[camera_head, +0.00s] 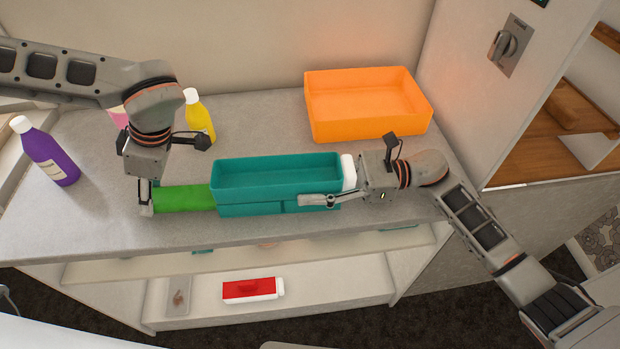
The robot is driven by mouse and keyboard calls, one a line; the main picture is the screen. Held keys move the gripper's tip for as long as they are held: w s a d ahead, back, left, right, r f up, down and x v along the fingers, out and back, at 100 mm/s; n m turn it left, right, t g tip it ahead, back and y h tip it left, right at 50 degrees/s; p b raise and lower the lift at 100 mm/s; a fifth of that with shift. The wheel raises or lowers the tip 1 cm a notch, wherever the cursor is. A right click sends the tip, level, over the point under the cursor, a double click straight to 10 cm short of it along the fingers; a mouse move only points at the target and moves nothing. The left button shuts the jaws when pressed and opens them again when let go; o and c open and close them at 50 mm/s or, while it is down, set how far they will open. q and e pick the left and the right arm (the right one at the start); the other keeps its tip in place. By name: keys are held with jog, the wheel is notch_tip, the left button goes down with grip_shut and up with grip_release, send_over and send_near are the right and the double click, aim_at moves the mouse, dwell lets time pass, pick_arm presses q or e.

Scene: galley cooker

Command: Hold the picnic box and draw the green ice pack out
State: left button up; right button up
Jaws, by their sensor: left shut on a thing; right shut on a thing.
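The teal picnic box (278,172) stands on the grey counter, open at the top. The bright green ice pack (184,199) lies at its left end, sticking out to the left. Whether its right end is still inside the box is hidden by the box wall. My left gripper (147,198) points down and is shut on the left end of the ice pack. My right gripper (335,190) comes in from the right and is shut on the right end of the picnic box, with one finger along the front wall. A white part (348,173) shows at that end.
An orange tray (368,127) stands behind the box to the right. A yellow bottle (200,118) stands behind my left gripper, and a purple bottle (46,152) stands at the far left. A red container (250,290) lies on the shelf below. The front counter strip is clear.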

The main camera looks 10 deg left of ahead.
pick_arm(q)
jog(key=shift+s+a, duration=0.15)
jog(key=shift+a, duration=0.65)
jog(key=shift+s+a, duration=0.15)
jog(key=shift+a, duration=0.65)
pick_arm(e)
jog(key=o, duration=1.4)
jog(key=shift+d, duration=0.1)
jog(key=d, duration=0.2)
jog(key=w+d, duration=0.1)
jog(key=d, duration=0.4)
jog(key=shift+w+d, duration=0.1)
jog(key=shift+w, duration=0.15)
